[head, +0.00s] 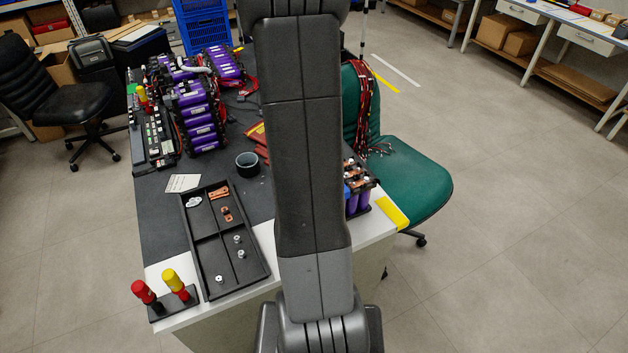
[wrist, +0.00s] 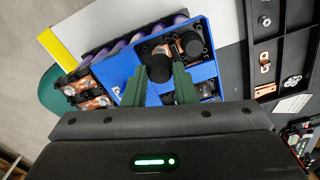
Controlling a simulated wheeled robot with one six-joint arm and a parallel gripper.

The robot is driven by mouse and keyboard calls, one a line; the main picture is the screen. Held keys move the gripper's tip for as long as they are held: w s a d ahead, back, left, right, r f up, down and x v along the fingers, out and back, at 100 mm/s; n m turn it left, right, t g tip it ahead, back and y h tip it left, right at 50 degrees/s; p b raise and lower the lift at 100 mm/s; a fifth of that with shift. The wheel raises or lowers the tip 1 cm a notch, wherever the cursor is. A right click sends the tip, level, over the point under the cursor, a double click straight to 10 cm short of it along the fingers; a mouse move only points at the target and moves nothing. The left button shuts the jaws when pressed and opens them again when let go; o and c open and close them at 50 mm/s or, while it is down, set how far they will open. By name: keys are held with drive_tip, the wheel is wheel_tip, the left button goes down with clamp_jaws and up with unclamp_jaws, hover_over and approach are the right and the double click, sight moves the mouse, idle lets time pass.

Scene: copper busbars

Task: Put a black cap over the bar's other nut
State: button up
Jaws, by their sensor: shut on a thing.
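In the wrist view the green fingers of my gripper (wrist: 160,82) are shut on a black cap (wrist: 159,70). The held cap is over the blue frame (wrist: 125,100) of the battery pack, close to a copper busbar (wrist: 177,50). A second black cap (wrist: 192,43) sits at the far end of that bar. The held cap hides what is under it, so I cannot tell whether it touches a nut. Other copper bars (wrist: 97,103) with bare nuts lie on the pack at the left. In the head view my arm hides the gripper and most of the pack (head: 358,200).
A black divided tray (head: 205,284) with copper pieces and nuts lies left of my arm. Red and yellow-handled tools (head: 173,279) stand at the table corner. Purple battery modules (head: 200,118) and a dark cup (head: 247,165) are farther back. A green chair (head: 410,180) stands at the right.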

drive_tip(key=shift+f, duration=0.1)
drive_tip(key=shift+f+b, duration=1)
drive_tip(key=o, duration=0.9)
drive_tip(key=shift+r+p, duration=2.35)
drive_tip(key=shift+r, duration=0.7)
